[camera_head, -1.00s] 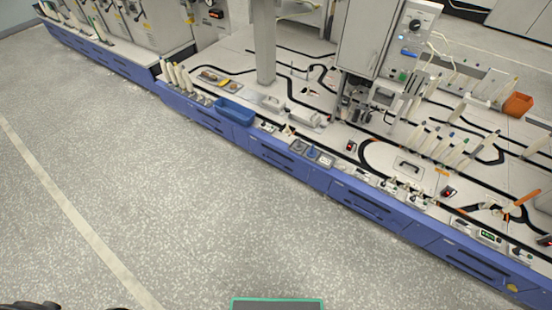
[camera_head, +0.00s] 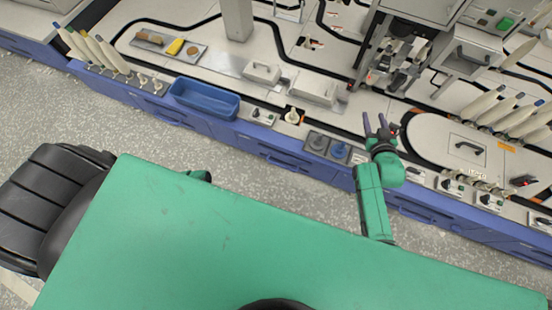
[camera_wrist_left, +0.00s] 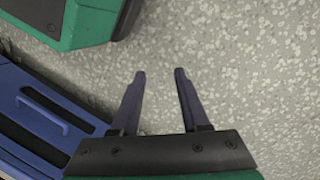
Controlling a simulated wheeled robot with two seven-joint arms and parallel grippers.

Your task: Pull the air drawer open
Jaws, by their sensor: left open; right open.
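I cannot tell by label which is the air drawer; none looks pulled out. In the left wrist view a blue drawer front with a bar handle (camera_wrist_left: 44,110) shows at the lower left. My left gripper (camera_wrist_left: 160,72) is open and empty above the floor, apart from that handle. My right gripper (camera_head: 377,124) is open and empty over the worktop's front edge.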

